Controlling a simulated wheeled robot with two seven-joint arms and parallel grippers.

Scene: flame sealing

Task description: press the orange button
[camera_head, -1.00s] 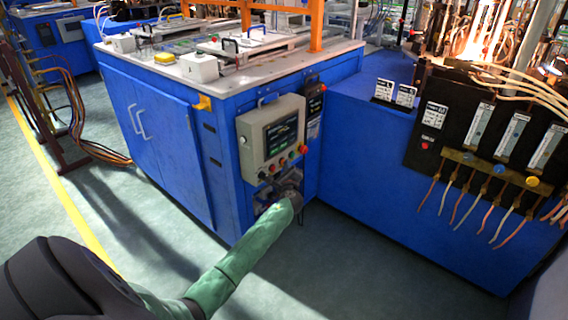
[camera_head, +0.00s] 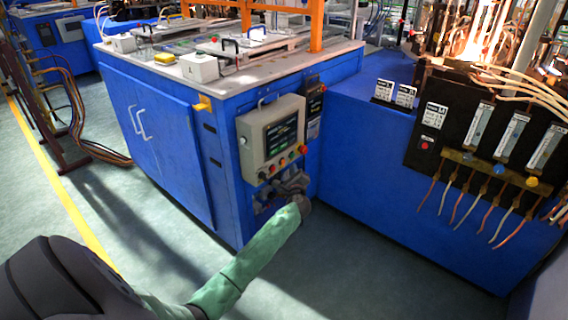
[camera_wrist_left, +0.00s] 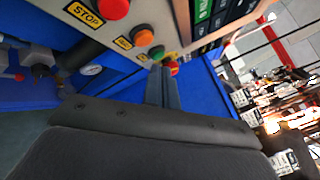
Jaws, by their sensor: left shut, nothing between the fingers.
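The orange button (camera_head: 283,162) is on the lower row of the beige control panel (camera_head: 252,150), between a red button (camera_head: 273,168) and a green button (camera_head: 292,156). In the left wrist view, the orange button (camera_wrist_left: 143,38) sits between the red button labelled STOP (camera_wrist_left: 115,8) and the green button (camera_wrist_left: 157,52). My left gripper (camera_head: 297,181) is just below the panel's right part. Its shut, empty fingers (camera_wrist_left: 162,72) point toward the green button and the end red button (camera_wrist_left: 173,68), apart from the orange one. Contact cannot be made out. My right gripper is out of view.
The panel is on the front of a blue cabinet (camera_head: 160,135). Pipes and a gauge (camera_wrist_left: 91,70) lie beside the panel in the wrist view. A lower blue bench (camera_head: 360,150) stands right, with a black flowmeter panel (camera_head: 428,125) and hanging hoses.

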